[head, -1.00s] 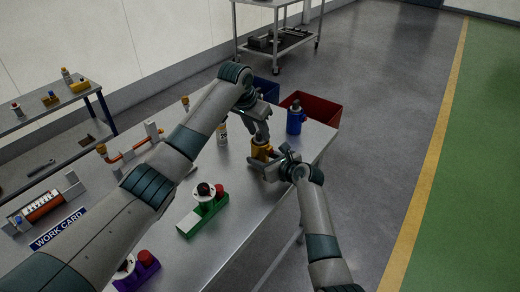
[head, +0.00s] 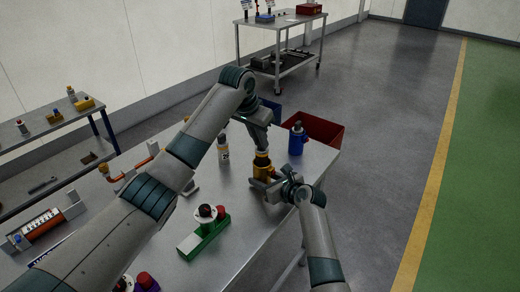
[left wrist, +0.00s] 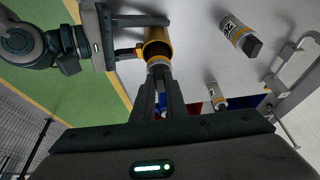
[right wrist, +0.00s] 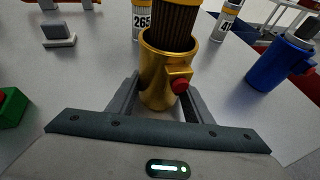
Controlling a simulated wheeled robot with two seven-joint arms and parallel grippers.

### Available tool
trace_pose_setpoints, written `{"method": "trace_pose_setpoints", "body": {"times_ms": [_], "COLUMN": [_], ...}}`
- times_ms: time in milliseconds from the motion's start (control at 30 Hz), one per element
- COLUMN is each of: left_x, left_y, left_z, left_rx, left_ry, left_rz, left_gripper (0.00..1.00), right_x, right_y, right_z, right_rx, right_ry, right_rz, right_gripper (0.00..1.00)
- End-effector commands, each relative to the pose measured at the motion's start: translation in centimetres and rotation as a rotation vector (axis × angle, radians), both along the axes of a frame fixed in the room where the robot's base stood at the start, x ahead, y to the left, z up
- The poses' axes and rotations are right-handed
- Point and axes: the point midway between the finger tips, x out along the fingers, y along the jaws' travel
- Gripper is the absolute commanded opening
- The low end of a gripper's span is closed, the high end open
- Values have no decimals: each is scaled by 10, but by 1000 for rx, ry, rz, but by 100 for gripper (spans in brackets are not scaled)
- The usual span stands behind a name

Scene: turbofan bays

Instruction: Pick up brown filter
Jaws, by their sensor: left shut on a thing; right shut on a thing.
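The brown filter (right wrist: 173,22) is a pleated cylinder standing upright, partly out of a gold cup (right wrist: 165,75) with a red knob on its side. Its lower end is hidden inside the cup. In the head view the filter (head: 262,159) shows just above the cup (head: 263,172), near the table's right edge. My left gripper (head: 261,148) comes from above and is shut on the filter's top; it also shows in the left wrist view (left wrist: 159,75). My right gripper (head: 270,182) is shut on the gold cup from the front, one finger each side.
A green stand (head: 205,237) is nearer. A red bin (head: 325,132) lies beyond the table's edge. Bare tabletop (head: 245,205) lies around the cup.

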Motion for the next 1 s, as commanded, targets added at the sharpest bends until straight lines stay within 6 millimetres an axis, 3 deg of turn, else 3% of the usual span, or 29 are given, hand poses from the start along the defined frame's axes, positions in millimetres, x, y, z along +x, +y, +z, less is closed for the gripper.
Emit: {"method": "trace_pose_setpoints", "body": {"times_ms": [300,500,700,1000], "left_x": [0,0,0,0], "left_y": [-1,-1,0,0], "left_z": [74,111,129,133], "left_rx": [-2,-1,-2,-1], "left_ry": [-3,-3,0,0], "left_rz": [-1,-1,1,0], "left_gripper": [0,0,0,0], "right_x": [0,0,0,0], "right_y": [0,0,0,0], "right_z": [0,-1,0,0], "right_rx": [-1,-1,-1,-1], "right_ry": [1,1,1,1], "right_rz": [0,0,0,0], "right_gripper": [17,17,17,17]}}
